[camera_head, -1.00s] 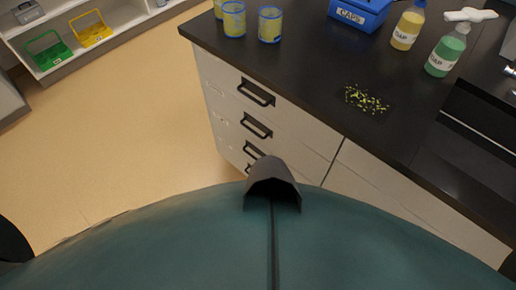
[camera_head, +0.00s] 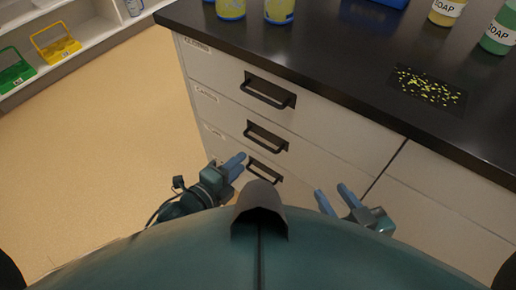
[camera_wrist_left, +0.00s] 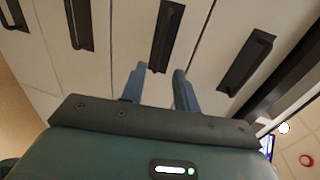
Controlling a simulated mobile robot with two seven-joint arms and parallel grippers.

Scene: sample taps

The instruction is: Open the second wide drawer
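The wide drawers are grey-white fronts stacked under the black counter, all appearing shut. In the head view the top handle (camera_head: 268,92), second handle (camera_head: 266,137) and third handle (camera_head: 263,171) are black bars on dark plates. My left gripper (camera_head: 241,162) is open and empty, left of the handles and low in the picture. In the left wrist view its blue fingers (camera_wrist_left: 158,78) are apart, lined up with the second handle (camera_wrist_left: 165,38) but not visibly around it. My right gripper (camera_head: 331,190) is open and empty in front of the lower drawer fronts, right of the handles.
The black counter (camera_head: 340,65) bears blue-yellow containers (camera_head: 279,10), soap bottles (camera_head: 499,32) and a dark mat with yellow-green bits (camera_head: 428,88). Shelves with a yellow carrier (camera_head: 58,47) and a green carrier (camera_head: 14,75) stand at the left. The tan floor (camera_head: 95,140) between is clear.

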